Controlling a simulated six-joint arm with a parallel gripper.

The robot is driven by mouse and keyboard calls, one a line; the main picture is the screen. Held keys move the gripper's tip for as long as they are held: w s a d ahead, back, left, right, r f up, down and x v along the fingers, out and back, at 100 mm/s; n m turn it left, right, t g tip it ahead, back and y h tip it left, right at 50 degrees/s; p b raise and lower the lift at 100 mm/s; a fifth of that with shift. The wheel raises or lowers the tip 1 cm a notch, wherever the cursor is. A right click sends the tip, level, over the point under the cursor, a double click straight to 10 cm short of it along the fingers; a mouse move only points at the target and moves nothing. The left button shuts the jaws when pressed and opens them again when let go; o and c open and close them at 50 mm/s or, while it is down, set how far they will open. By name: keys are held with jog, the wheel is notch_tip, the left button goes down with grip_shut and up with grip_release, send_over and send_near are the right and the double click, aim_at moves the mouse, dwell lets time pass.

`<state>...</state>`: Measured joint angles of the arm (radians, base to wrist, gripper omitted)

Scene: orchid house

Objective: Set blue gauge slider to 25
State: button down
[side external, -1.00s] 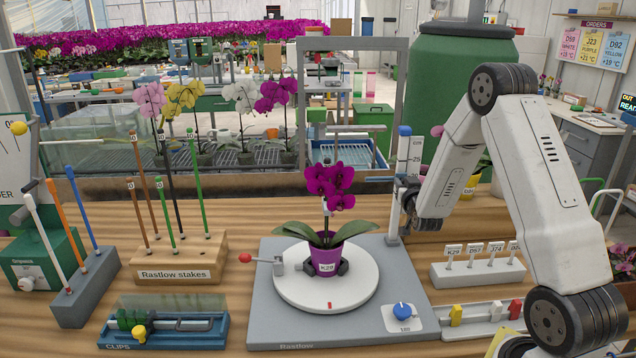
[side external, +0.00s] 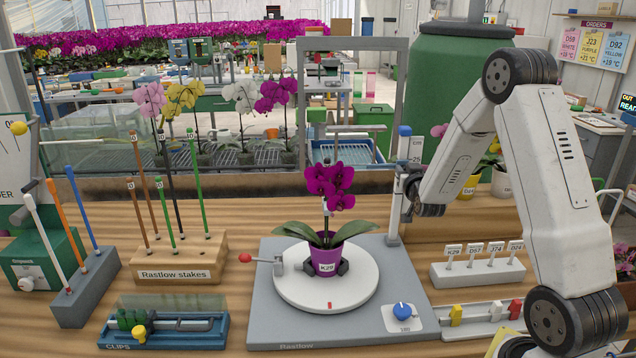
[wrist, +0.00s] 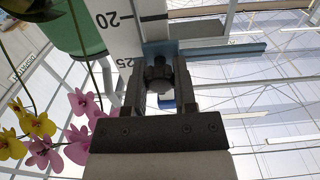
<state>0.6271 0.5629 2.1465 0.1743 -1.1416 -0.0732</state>
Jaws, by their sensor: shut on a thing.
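The gauge is an upright white scale (wrist: 122,22) on a post (side external: 394,215) with a blue cap (side external: 404,131), at the back right of the grey base plate. Its blue slider (wrist: 215,49) shows in the wrist view as a bar across the scale, near the printed 20 and 25. My gripper (wrist: 162,85) is shut on the slider's dark knob (wrist: 158,74). In the side view my gripper (side external: 407,193) is beside the post. The fingers and slider hide part of the scale, so I cannot read the exact setting.
A purple orchid (side external: 326,190) in a purple pot (side external: 324,258) stands on the white turntable (side external: 300,299), left of the post. A blue knob (side external: 402,311) is at the front right. A rack of white labels (side external: 478,272) stands right of the plate.

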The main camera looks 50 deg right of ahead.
jog(key=shift+r, duration=0.65)
jog(key=shift+c, duration=2)
grip_release()
jog(key=v, duration=0.7)
jog(key=shift+s+a, duration=0.3)
